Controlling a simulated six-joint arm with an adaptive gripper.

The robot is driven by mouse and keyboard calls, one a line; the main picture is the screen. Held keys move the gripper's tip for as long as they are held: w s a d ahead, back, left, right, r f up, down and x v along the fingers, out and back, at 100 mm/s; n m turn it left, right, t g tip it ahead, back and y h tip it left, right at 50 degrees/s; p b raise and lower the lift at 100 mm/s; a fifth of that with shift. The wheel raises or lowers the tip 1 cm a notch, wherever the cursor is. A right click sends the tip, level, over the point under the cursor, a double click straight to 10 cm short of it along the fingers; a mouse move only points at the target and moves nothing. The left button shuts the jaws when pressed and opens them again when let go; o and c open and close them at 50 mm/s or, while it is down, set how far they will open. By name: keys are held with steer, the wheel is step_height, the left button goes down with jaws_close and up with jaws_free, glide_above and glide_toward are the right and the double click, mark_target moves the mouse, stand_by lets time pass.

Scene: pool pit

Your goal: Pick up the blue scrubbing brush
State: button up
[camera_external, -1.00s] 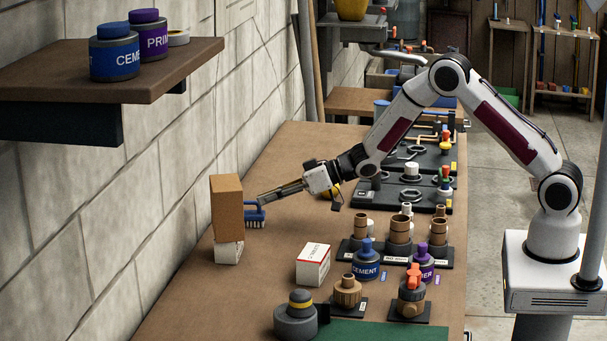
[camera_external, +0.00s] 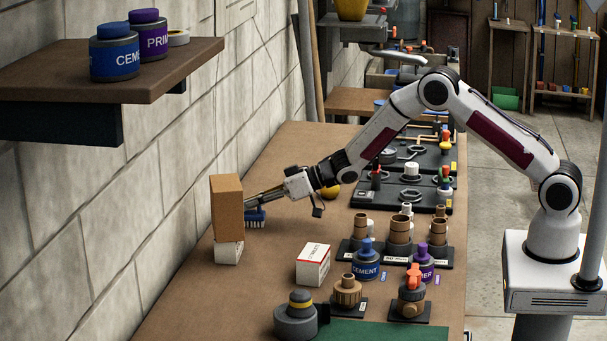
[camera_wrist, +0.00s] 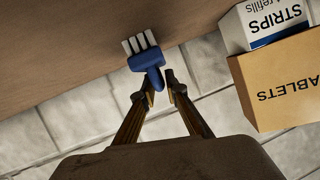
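My gripper (camera_wrist: 161,87) is open, with a gap showing beside the handle on the right. Whether the left finger touches the handle I cannot tell. In the external view my gripper (camera_external: 250,199) is low over the brush, its tips close to the brown box.
The brown tablets box (camera_external: 227,206) stands on a white strips box (camera_external: 228,252), close left of my fingers. The block wall (camera_external: 150,220) is just beyond. A white carton (camera_external: 313,265) and several cans and fittings stand nearer the bench front. Bare bench lies right of the brush.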

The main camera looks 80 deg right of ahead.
stand_by(0.5)
jaws_close()
steer(key=shift+r, duration=4.95)
